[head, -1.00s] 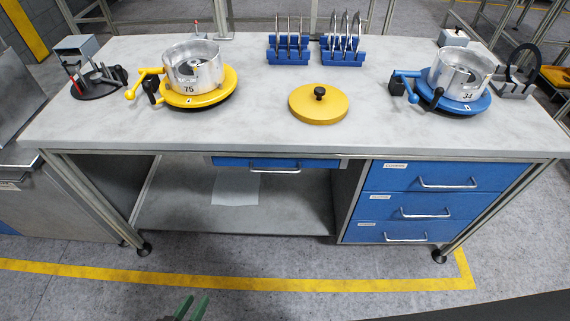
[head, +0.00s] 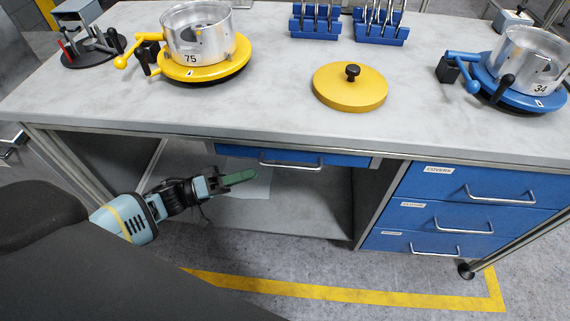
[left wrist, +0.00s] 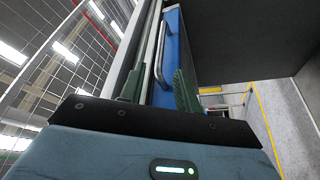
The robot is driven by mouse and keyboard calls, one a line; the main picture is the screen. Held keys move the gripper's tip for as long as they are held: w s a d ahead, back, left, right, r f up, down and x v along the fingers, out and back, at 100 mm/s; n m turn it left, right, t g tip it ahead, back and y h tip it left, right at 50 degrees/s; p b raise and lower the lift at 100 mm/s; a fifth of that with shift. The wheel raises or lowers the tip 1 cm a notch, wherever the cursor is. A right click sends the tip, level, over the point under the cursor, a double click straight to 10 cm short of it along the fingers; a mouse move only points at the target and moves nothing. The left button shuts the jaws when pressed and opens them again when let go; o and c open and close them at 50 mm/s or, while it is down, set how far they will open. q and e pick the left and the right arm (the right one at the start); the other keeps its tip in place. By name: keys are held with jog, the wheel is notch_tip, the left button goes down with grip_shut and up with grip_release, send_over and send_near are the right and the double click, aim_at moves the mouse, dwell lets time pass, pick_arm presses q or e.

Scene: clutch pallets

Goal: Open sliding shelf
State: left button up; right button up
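The sliding shelf (head: 235,153) is a shallow blue front under the tabletop, with a silver bar handle (head: 291,164). It looks shut, level with the table's front edge. My left gripper (head: 250,175) is just left of the handle and a little lower, its green fingers pointing right. In the left wrist view the fingers (left wrist: 157,85) stand apart with nothing held between them. The handle (left wrist: 159,62) shows ahead in the gap, apart from the fingertips, with the blue shelf front (left wrist: 173,50) behind it. My right gripper is out of view.
A blue drawer unit (head: 480,187) stands at the right under the grey tabletop (head: 270,110). On top are a yellow lid (head: 350,90), a yellow fixture (head: 205,65), a blue fixture (head: 520,85) and blue racks (head: 380,33). The space below the shelf is mostly open.

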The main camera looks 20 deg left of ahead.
aim_at(276, 165)
pick_arm(q)
jog(key=shift+p+x, duration=0.4)
jog(key=shift+x, duration=3.5)
grip_shut()
